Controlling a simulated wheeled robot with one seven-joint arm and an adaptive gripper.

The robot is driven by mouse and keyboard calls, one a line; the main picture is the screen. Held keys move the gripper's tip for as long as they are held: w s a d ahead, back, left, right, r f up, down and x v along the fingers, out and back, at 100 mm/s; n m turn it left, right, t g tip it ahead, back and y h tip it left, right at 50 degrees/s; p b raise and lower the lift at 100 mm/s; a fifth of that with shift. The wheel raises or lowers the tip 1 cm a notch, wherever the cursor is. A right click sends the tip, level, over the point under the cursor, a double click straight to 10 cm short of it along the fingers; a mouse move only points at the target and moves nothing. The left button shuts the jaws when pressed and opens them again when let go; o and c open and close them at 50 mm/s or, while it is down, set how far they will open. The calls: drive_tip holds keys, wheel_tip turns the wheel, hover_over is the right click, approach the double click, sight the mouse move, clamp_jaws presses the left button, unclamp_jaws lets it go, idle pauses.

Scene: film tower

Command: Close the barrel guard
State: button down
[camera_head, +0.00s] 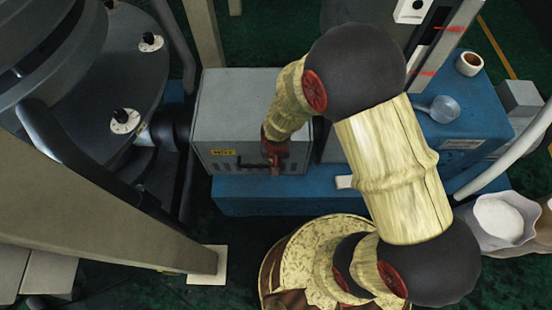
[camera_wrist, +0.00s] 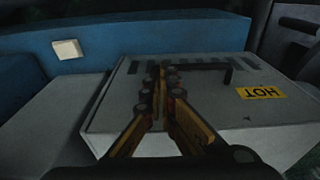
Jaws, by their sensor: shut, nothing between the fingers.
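The barrel guard (camera_head: 238,100) is a grey box-shaped cover with a yellow HOT label (camera_head: 222,152), a dark handle and a row of slots low on its front. It sits over the blue machine base in the head view. In the wrist view the guard (camera_wrist: 200,110) fills the middle, its label (camera_wrist: 262,93) upside down and its dark handle (camera_wrist: 205,67) beyond the fingers. My gripper (camera_head: 273,162) is shut and empty in front of the guard, by the handle; its fingertips (camera_wrist: 161,70) overlap the handle's end. I cannot tell whether they touch.
The blue base (camera_head: 300,195) runs along below the guard. A metal scoop (camera_head: 440,108) and a tape roll (camera_head: 469,64) lie on it at right. A beige post (camera_head: 110,205) crosses the lower left. A white-filled sack (camera_head: 500,220) stands at right.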

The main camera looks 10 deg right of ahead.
wheel_tip(320, 180, down, 11)
drive_tip(key=w+b, duration=0.1)
drive_tip(key=b, duration=0.6)
drive_tip(key=shift+w+r, duration=0.15)
drive_tip(key=shift+r, duration=0.05)
drive_tip(key=shift+d, duration=0.1)
